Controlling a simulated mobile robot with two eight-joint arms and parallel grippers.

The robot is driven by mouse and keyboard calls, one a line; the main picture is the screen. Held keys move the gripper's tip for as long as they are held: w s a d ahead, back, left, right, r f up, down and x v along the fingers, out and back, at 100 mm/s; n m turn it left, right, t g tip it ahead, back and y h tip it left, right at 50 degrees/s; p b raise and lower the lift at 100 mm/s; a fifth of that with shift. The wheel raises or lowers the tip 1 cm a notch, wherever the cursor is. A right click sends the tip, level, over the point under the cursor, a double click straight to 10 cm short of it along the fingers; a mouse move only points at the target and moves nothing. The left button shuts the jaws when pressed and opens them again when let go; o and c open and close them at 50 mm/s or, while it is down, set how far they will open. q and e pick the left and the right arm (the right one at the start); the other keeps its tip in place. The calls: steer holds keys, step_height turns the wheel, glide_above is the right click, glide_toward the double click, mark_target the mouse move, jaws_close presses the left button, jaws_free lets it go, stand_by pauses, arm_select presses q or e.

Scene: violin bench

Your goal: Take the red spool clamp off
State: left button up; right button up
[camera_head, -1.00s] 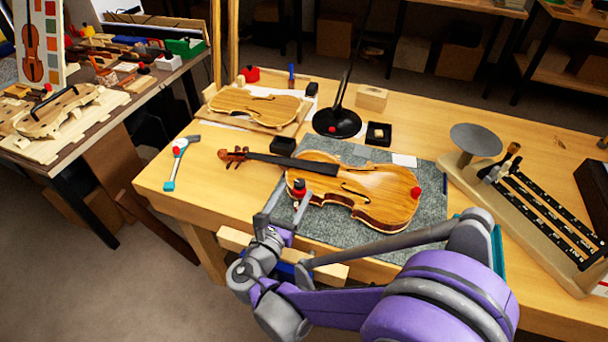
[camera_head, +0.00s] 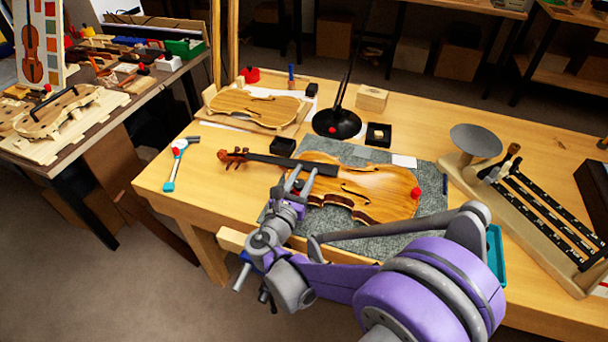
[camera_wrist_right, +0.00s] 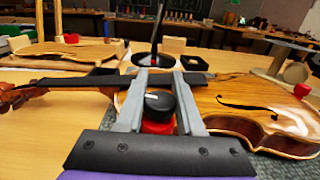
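The violin (camera_head: 375,190) lies on a grey mat on the bench. The red spool clamp (camera_wrist_right: 158,125), with a black knob (camera_wrist_right: 158,102) on top, stands at the violin's near left edge. My right gripper (camera_head: 305,172) is over that edge and mostly hides the clamp in the head view. In the right wrist view my right gripper (camera_wrist_right: 163,80) has its fingers apart, one on each side of the knob. A small gap seems to show at the right finger; firm contact cannot be seen. A second red clamp (camera_head: 415,192) sits at the violin's right end. My left gripper is out of view.
The grey mat (camera_head: 432,200) has bare room right of the violin. A teal-handled tool (camera_head: 176,160) lies left. A rack (camera_head: 530,210) stands right.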

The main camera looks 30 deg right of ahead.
jaws_close()
steer(key=shift+n+t+y, duration=0.3)
steer(key=n+t+y, duration=0.3)
steer(key=shift+w+a+y, duration=0.3)
steer(key=shift+y, duration=0.1)
steer(key=shift+w+a+n+t+y+p, duration=0.1)
steer(key=shift+a+n+t+y+p, duration=0.1)
steer(key=shift+n+t+y, duration=0.35)
steer(key=shift+w+a+n+t+y+p, duration=0.15)
steer(key=shift+n+t+y, duration=0.1)
steer(key=shift+n+y, duration=0.45)
steer(key=shift+y, duration=0.45)
steer(key=o, duration=0.6)
jaws_free()
steer(key=shift+s, duration=0.1)
